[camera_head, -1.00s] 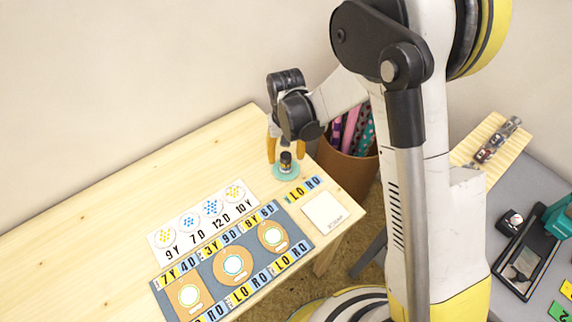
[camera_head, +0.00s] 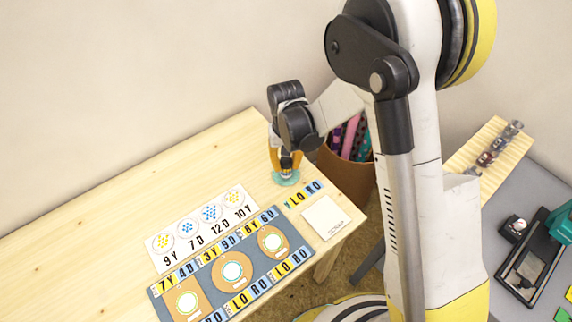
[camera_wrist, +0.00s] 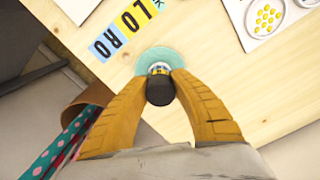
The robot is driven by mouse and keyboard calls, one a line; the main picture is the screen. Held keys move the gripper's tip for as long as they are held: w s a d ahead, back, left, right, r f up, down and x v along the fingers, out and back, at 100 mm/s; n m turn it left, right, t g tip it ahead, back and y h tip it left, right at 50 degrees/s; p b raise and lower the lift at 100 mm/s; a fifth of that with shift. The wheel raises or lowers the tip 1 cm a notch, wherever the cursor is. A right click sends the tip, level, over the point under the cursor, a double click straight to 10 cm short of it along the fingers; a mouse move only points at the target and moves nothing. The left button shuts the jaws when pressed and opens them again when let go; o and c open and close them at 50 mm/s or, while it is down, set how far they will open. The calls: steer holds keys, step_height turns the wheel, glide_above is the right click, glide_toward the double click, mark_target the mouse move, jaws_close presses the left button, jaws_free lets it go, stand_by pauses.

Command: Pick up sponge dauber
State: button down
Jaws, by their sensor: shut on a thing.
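In the head view the gripper (camera_head: 287,161) points down over the teal saucer (camera_head: 285,178) near the table's back right corner. The fingers hide most of the dauber there.
A blue-grey mat (camera_head: 208,276) with round cork pads and letter cards lies left of the gripper, beside a white dotted sheet (camera_head: 160,244). A white square (camera_head: 325,216) lies at the table's right edge. A brown bin (camera_head: 345,175) stands close behind the table. The table's left is clear.

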mark_target(289, 160)
steer(key=r+p, duration=0.1)
steer(key=r, duration=0.1)
steer(key=d+r+p, duration=0.1)
steer(key=r, duration=0.1)
steer(key=shift+s+r, duration=0.1)
steer(key=shift+r, duration=0.3)
steer(key=s+d+r+p, duration=0.2)
steer(key=d+r, duration=0.4)
steer(key=d, duration=0.4)
steer(key=shift+s+d+p, duration=0.15)
steer(key=shift+d+p, duration=0.1)
steer(key=shift+p, duration=0.55)
steer(key=c, duration=1.7)
jaws_free()
jaws_close()
steer(key=shift+a, duration=0.15)
